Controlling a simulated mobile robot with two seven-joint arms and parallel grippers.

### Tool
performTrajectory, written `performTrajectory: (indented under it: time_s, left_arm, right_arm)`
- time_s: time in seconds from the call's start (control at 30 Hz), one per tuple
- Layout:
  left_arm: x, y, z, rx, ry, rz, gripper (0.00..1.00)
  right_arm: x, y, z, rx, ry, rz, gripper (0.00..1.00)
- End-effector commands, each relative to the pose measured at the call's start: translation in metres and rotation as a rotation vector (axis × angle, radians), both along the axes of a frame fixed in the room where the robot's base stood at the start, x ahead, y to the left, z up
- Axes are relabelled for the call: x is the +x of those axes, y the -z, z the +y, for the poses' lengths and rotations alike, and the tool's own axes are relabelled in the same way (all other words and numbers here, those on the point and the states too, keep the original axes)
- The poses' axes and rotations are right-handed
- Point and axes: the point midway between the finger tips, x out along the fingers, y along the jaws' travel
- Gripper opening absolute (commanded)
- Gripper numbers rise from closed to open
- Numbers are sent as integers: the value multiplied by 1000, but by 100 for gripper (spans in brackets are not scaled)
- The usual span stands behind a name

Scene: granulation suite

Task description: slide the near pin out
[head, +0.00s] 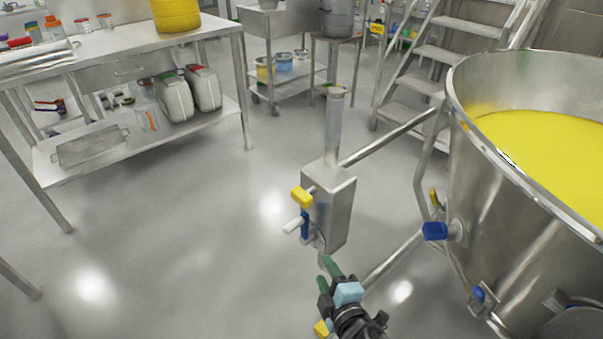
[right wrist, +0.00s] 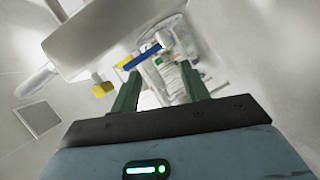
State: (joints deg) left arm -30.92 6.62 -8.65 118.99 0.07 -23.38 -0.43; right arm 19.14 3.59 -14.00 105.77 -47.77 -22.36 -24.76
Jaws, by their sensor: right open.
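A steel post housing (head: 330,210) stands beside the big vessel. On its left face are a yellow knob (head: 302,196), a blue bar (head: 305,226) and a white stub (head: 292,225). I cannot tell surely which part is the near pin. In the right wrist view the white stub (right wrist: 166,42), blue bar (right wrist: 142,57) and yellow knob (right wrist: 103,90) show beyond my fingers, beside the housing (right wrist: 95,38). My right gripper (head: 326,272) is just below the housing, open, with nothing between its green fingers (right wrist: 160,76). My left gripper is out of view.
The round steel vessel (head: 470,190) with yellow contents fills the right side; a blue handle (head: 435,231) sticks out from it. A steel bar (head: 390,137) joins post and vessel. A steel bench (head: 110,147) with jugs stands at left. The floor between (head: 190,220) is clear.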

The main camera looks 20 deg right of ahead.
Motion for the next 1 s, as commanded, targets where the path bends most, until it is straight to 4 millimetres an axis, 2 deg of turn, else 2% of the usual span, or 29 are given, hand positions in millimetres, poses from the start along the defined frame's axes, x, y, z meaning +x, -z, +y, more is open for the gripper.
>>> performTrajectory:
  time_s: [0.03, 0.1, 0.2, 0.3, 0.67, 1.0]
  left_arm:
    - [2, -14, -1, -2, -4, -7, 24]
    - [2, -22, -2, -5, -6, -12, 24]
    - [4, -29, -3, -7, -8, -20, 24]
    - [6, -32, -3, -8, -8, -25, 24]
    - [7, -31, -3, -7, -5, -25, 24]
    - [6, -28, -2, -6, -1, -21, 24]
  right_arm:
    - [25, -41, 3, -67, -12, -68, 45]
    - [45, -73, 7, -148, -21, -128, 45]
    - [63, -103, 11, -225, -29, -185, 45]
    - [72, -119, 13, -267, -30, -215, 45]
    - [84, -122, 13, -284, -30, -224, 45]
    - [131, -122, 10, -282, -29, -223, 45]
